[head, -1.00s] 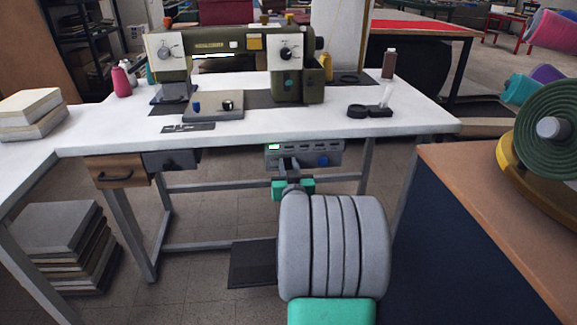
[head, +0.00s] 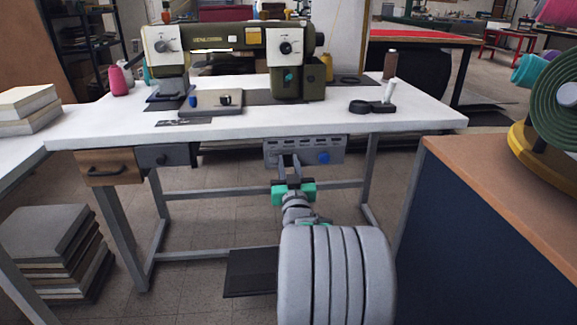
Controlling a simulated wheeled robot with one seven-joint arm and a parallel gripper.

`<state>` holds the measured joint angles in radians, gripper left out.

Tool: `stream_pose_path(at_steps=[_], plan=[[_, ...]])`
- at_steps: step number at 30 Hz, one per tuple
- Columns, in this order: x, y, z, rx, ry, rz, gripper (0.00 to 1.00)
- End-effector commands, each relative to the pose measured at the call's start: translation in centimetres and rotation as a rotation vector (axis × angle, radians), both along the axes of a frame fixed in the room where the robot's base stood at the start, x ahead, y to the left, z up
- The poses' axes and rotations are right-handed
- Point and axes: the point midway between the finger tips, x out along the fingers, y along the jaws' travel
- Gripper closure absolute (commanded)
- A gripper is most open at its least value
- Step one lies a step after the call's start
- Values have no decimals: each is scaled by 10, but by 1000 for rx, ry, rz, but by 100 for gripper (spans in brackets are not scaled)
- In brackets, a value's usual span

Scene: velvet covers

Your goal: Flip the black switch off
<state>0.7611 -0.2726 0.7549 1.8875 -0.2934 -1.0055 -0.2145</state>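A grey control box (head: 305,152) hangs under the front edge of the white sewing table (head: 340,122). It has a row of dark slots along its upper face and a blue knob (head: 324,158) at its right. I cannot make out a black switch on it; the left part of its face is partly covered by my gripper. My gripper (head: 289,161) is at the lower left of the box, its fingertips over or against the face. I cannot tell whether they touch it, or how far apart the fingers are. No green light shows on the box.
An olive sewing machine (head: 215,38) stands on the table, with a lit strip under its arm. A grey drawer unit (head: 165,156) and wooden drawer (head: 110,167) hang left of the box. A wooden-topped blue cabinet (head: 480,230) stands close at right. A dark pedal (head: 250,272) lies below.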

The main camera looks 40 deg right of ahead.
Motion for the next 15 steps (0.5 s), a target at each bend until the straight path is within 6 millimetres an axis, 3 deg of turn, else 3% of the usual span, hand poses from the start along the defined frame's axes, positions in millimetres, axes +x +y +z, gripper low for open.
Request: stream_pose_path(at_steps=[6, 15], plan=[[0, 1, 0, 1, 0, 1, 55], [-3, 3, -1, 0, 1, 1, 55]])
